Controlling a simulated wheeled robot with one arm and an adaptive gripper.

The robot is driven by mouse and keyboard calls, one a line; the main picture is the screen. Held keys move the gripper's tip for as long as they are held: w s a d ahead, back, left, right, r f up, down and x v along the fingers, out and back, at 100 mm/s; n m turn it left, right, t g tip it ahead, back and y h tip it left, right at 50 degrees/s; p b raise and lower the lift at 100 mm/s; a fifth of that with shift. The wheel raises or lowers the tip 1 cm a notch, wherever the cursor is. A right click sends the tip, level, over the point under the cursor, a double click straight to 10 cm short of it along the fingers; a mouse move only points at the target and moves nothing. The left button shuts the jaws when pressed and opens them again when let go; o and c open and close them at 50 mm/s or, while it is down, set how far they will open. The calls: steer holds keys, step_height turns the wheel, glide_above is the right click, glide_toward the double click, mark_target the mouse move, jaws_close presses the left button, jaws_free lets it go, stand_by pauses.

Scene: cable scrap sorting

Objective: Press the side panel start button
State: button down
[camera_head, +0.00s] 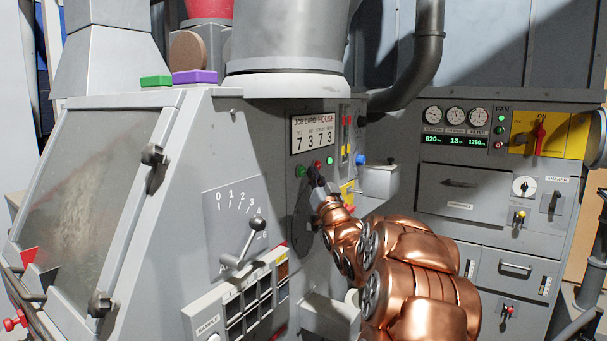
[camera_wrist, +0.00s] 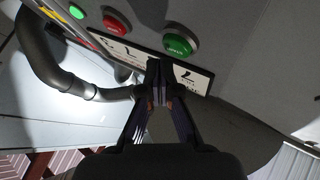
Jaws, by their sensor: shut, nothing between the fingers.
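In the wrist view the green button (camera_wrist: 180,45) is up and to the right of my gripper's tips (camera_wrist: 158,68), and the red button (camera_wrist: 117,22) is up and to the left. The tips overlap the display's edge there. I cannot tell whether they touch the panel.
A lever with a numbered dial (camera_head: 257,225) stands left of my arm. A blue knob (camera_head: 361,159) and a small grey box (camera_head: 380,180) stick out to the right. A cabinet with gauges (camera_head: 455,116) and a red switch (camera_head: 539,138) stands further right.

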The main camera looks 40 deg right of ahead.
steer(key=shift+s, duration=0.1)
steer(key=shift+s+d+b, duration=0.1)
steer(key=shift+s+d, duration=0.15)
steer(key=shift+s, duration=0.55)
steer(key=shift+s+d+b, duration=0.15)
steer(key=shift+s+d, duration=0.1)
steer(key=shift+s, duration=0.5)
steer(key=shift+s+d+b, duration=0.1)
steer(key=shift+s+d, duration=0.15)
steer(key=shift+s, duration=0.55)
